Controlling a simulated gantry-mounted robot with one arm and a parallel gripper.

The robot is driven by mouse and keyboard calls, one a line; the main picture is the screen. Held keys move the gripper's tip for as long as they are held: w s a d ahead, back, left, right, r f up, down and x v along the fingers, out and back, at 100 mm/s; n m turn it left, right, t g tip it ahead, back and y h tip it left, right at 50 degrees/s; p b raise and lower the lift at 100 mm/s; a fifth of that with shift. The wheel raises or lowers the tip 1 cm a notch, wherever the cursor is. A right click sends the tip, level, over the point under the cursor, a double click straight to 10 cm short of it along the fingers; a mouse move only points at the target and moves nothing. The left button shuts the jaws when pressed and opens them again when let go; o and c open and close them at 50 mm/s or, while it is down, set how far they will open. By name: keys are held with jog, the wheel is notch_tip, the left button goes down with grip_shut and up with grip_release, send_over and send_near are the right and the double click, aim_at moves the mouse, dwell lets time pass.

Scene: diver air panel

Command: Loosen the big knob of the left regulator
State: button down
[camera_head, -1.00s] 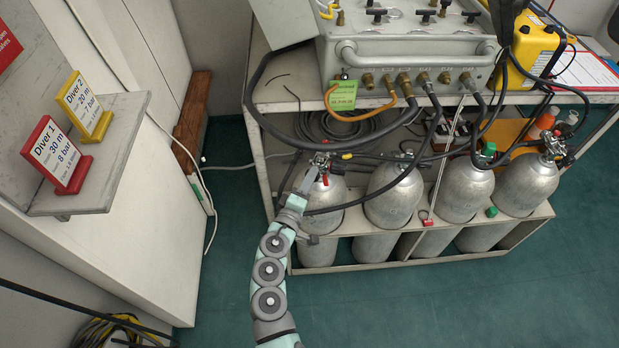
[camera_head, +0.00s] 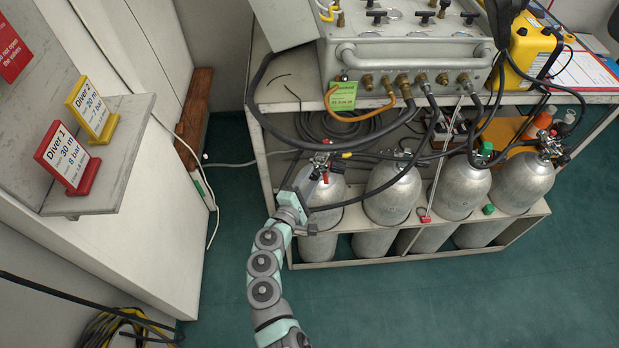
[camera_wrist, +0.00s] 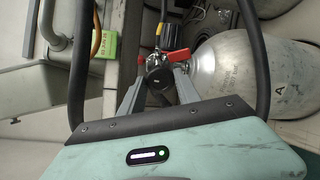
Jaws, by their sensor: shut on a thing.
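The left regulator (camera_wrist: 155,58) sits at the neck of the leftmost grey cylinder (camera_head: 325,190). In the wrist view its round black knob (camera_wrist: 158,76) faces me, between the two grey fingers of my gripper (camera_wrist: 159,78). The fingers are shut on the knob from both sides. A red handle (camera_wrist: 178,55) and a smaller red part show just behind it. In the head view my gripper (camera_head: 301,196) is at the left side of that cylinder, and the knob is too small to make out there.
Several more cylinders (camera_head: 392,192) stand to the right in the rack. Black hoses (camera_head: 262,105) loop above and beside the regulator. The grey air panel (camera_head: 410,60) stands on the shelf above. Green floor (camera_head: 450,305) in front is clear.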

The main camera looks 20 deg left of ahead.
jog(key=shift+f, duration=0.1)
jog(key=c, duration=0.9)
grip_release()
jog(key=shift+o, duration=0.2)
jog(key=s+r+p, duration=0.1)
jog(key=s+p, duration=0.1)
jog(key=s, duration=0.8)
jog(key=shift+s, duration=0.4)
jog(key=shift+a, duration=0.15)
